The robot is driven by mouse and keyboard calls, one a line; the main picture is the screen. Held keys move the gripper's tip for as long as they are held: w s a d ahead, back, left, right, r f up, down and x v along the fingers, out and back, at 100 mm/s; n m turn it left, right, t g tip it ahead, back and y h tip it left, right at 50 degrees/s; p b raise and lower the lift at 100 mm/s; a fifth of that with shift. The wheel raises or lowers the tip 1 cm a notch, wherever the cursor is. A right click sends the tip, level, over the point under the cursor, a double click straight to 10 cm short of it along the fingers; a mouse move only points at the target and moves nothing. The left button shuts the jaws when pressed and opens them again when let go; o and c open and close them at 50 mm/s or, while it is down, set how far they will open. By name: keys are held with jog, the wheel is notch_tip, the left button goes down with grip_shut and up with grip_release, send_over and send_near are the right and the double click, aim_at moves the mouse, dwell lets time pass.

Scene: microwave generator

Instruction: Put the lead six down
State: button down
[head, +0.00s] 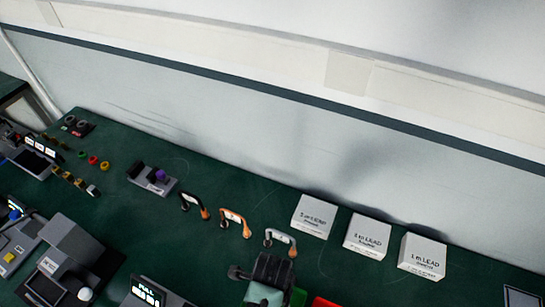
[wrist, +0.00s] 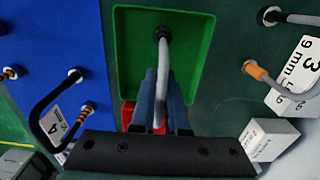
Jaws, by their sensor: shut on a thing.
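My gripper (wrist: 161,112) is shut on a grey curved handle (wrist: 163,58), which runs up between the two blue fingers to a dark round end. I take this to be lead six, but no number on it shows. It is over a green tray (wrist: 125,40) in the wrist view; whether it touches the tray I cannot tell. In the head view my gripper (head: 265,278) is at the bottom middle, beside a green edge (head: 298,297), and what it holds is hidden there.
Three white boxes marked LEAD (head: 314,215) stand along the wall on the green bench. Three loose handles (head: 234,221) lie left of them.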

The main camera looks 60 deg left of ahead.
jog(key=c, duration=1.3)
grip_release()
jog(key=shift+f, duration=0.15)
jog(key=shift+c, duration=0.2)
jog(key=o, duration=0.4)
